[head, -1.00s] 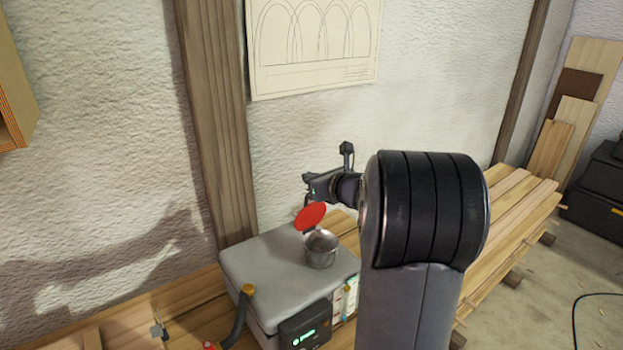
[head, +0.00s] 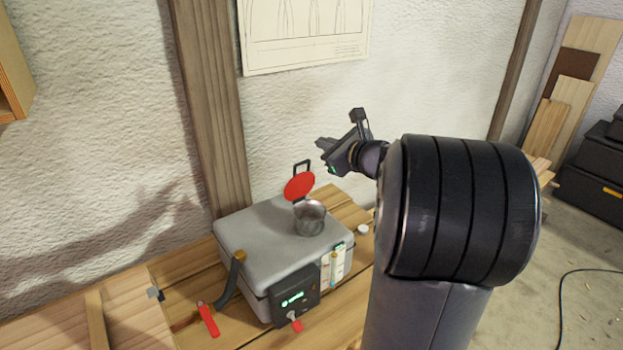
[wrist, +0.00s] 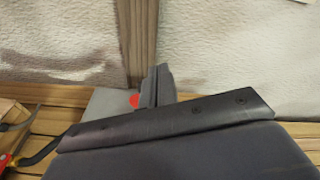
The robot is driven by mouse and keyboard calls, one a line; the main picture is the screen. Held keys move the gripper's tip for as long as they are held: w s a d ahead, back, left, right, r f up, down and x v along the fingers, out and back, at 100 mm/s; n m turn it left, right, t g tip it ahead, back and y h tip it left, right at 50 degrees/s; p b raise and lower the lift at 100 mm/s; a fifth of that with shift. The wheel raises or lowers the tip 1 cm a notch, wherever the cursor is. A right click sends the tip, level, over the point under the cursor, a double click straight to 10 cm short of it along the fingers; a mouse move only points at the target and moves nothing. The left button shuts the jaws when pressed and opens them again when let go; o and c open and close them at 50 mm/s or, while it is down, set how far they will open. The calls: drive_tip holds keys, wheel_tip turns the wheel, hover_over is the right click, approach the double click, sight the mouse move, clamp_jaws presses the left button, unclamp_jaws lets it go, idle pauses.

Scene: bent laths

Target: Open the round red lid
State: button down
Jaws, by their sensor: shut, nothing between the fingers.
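The round red lid (head: 299,186) stands tilted up, well off the mouth of the metal cup (head: 309,217), on the back side of it. A dark loop handle rises above the lid. The cup is set in the top of a grey box (head: 262,226), and its mouth is uncovered. My gripper (head: 322,148) is shut and empty, above and to the right of the lid, apart from it. In the wrist view, a bit of the red lid (wrist: 134,100) shows beside the gripper fingers (wrist: 156,76); the rest is hidden behind them and the dark wrist part.
A control unit (head: 295,295) with a lit display and a hose (head: 232,280) are on the box's front. A red-handled tool (head: 208,319) lies on the wooden bench. A small white round thing (head: 363,230) is right of the box. The wall stands close behind.

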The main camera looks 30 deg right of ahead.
drive_tip(key=s+f+n+t+b, duration=0.2)
drive_tip(key=s+f+n+b, duration=0.65)
drive_tip(key=n+b, duration=0.5)
hover_over(300, 181)
drive_tip(key=s+d, duration=0.1)
drive_tip(key=s, duration=0.3)
drive_tip(key=shift+s+r, duration=0.1)
drive_tip(key=shift+s, duration=0.05)
